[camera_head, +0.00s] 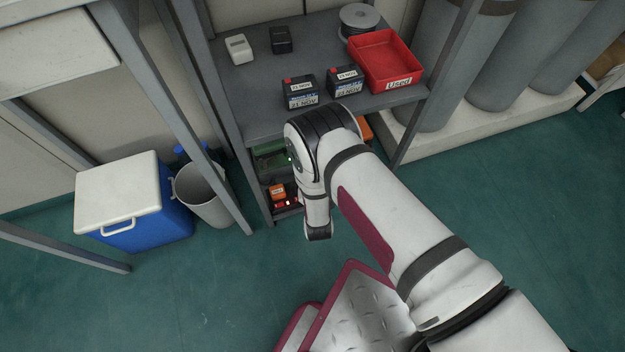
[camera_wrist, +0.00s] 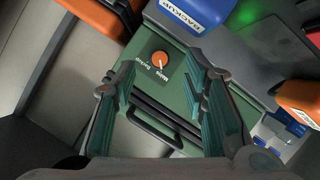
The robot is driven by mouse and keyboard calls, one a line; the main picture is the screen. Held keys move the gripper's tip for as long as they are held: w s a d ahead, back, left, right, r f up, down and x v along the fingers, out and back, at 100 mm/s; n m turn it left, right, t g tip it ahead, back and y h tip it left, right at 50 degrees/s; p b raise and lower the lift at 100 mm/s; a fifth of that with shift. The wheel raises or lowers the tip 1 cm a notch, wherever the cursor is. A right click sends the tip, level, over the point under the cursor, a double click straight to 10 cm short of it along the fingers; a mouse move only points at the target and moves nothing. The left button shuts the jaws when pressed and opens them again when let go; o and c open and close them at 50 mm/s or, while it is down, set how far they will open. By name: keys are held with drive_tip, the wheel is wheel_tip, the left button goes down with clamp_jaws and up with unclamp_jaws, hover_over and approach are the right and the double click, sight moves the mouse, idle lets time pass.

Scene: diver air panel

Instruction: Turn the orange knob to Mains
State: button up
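In the wrist view, an orange knob (camera_wrist: 159,60) with a short white pointer mark sits on the green case (camera_wrist: 172,38). The exact pointer setting is hard to tell. My gripper (camera_wrist: 160,78) is open and empty, its teal-padded fingers on either side of the knob in the picture and apart from it. A black handle (camera_wrist: 155,128) lies between the fingers. In the head view, my arm hides the gripper and the knob; part of the green case (camera_head: 270,155) shows under the shelf top.
Close around the case are a blue box marked BACKUP (camera_wrist: 195,10), an orange box (camera_wrist: 95,14) and another orange box (camera_wrist: 300,98). Batteries (camera_head: 300,92) and a red Used bin (camera_head: 386,62) stand on the shelf. A cooler (camera_head: 120,195) and bin (camera_head: 206,195) stand left.

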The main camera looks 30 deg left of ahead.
drive_tip(key=v, duration=0.9)
idle(0.3)
